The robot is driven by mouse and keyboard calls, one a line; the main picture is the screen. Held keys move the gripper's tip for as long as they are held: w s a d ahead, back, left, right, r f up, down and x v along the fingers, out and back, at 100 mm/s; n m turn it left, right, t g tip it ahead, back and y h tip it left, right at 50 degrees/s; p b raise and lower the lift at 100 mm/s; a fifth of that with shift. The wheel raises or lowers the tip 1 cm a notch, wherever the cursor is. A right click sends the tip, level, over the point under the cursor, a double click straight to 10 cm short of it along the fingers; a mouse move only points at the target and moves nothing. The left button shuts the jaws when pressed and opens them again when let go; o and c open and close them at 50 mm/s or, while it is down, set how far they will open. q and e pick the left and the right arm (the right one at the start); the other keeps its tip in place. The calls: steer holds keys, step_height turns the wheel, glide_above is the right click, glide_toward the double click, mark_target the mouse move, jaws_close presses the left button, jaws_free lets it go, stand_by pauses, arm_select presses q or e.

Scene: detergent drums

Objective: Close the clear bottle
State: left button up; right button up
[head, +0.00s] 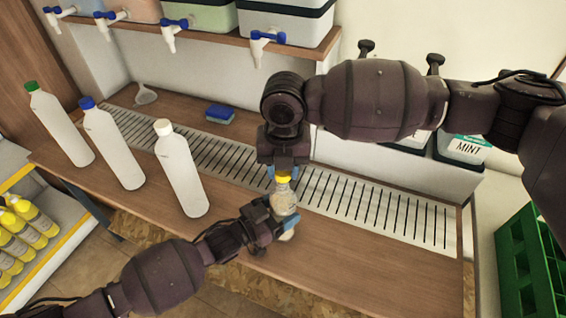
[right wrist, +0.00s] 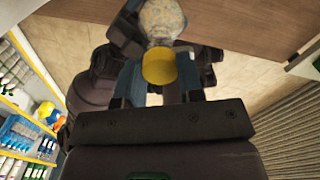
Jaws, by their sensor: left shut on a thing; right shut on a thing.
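The clear bottle (head: 285,199) is roughly upright over the front part of the wooden counter. My left gripper (head: 279,215) is shut around its body from the left and hides part of it. A yellow cap (head: 283,179) is at the bottle's mouth. My right gripper (head: 283,170) comes down from above and is shut on the cap. In the right wrist view the yellow cap (right wrist: 159,67) lies between the blue fingers, in line with the clear bottle (right wrist: 162,20). I cannot tell how tightly the cap sits.
Three white bottles, with a green cap (head: 62,125), blue cap (head: 113,145) and white cap (head: 182,170), stand left on the counter. A metal drain grate (head: 375,210) runs behind. A blue sponge (head: 219,113) lies beyond it. A green crate (head: 530,260) is at right.

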steer(key=shift+f, duration=0.1)
stand_by(0.3)
steer(key=shift+f, duration=0.75)
steer(key=shift+f, duration=0.55)
stand_by(0.3)
